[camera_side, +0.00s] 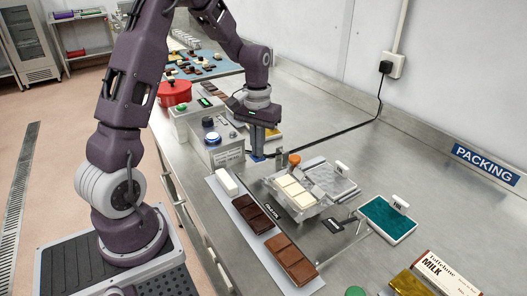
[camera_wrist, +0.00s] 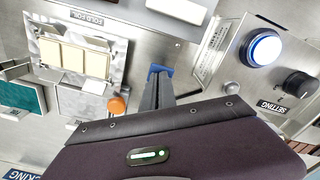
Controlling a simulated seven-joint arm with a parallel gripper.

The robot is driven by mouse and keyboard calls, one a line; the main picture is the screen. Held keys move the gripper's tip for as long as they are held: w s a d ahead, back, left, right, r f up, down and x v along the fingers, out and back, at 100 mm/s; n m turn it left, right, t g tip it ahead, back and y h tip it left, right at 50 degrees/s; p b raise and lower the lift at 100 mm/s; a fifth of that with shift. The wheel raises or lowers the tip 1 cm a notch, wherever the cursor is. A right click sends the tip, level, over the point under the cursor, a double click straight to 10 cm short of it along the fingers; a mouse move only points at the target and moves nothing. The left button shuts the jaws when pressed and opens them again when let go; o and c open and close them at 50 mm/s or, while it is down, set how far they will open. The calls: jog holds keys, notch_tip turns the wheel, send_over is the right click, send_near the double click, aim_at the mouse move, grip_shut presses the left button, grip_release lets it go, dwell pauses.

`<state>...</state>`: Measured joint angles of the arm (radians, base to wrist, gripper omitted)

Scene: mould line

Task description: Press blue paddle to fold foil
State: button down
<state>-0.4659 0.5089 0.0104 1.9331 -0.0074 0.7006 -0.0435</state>
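The blue paddle (camera_side: 257,157) is a small blue piece low over the steel bench, left of the foil folding station (camera_side: 318,208). It also shows in the wrist view (camera_wrist: 160,69), at the tips of my fingers. My gripper (camera_side: 258,150) points down at the paddle with its two grey fingers together and nothing seen between them. The fingertips (camera_wrist: 158,82) overlap the paddle in both views; I cannot tell whether they touch it. A cream chocolate bar (camera_side: 292,190) lies on foil in the station. The label FOLD FOIL shows in the wrist view.
An orange knob (camera_side: 294,159) stands close to the right of my gripper. A control box with a blue button (camera_side: 212,138) and a black dial is on the left. Chocolate bars (camera_side: 254,213) lie on a white strip in front. A black cable (camera_side: 345,132) crosses the bench behind.

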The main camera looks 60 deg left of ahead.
jog(key=shift+f, duration=1.6)
notch_tip(320, 180, up, 10)
dwell(0.4)
jog(key=s+d+r+m+t, duration=0.3)
jog(key=s+d+r, duration=0.6)
jog(key=d+r, duration=0.15)
jog(key=s+d+m+t, duration=0.1)
jog(key=s+d, duration=0.2)
jog(key=s, duration=0.2)
jog(key=s+d+f+m+t, duration=0.1)
jog(key=s+d+m, duration=0.1)
jog(key=s, duration=0.4)
jog(key=shift+d+t, duration=0.3)
jog(key=shift+d, duration=0.55)
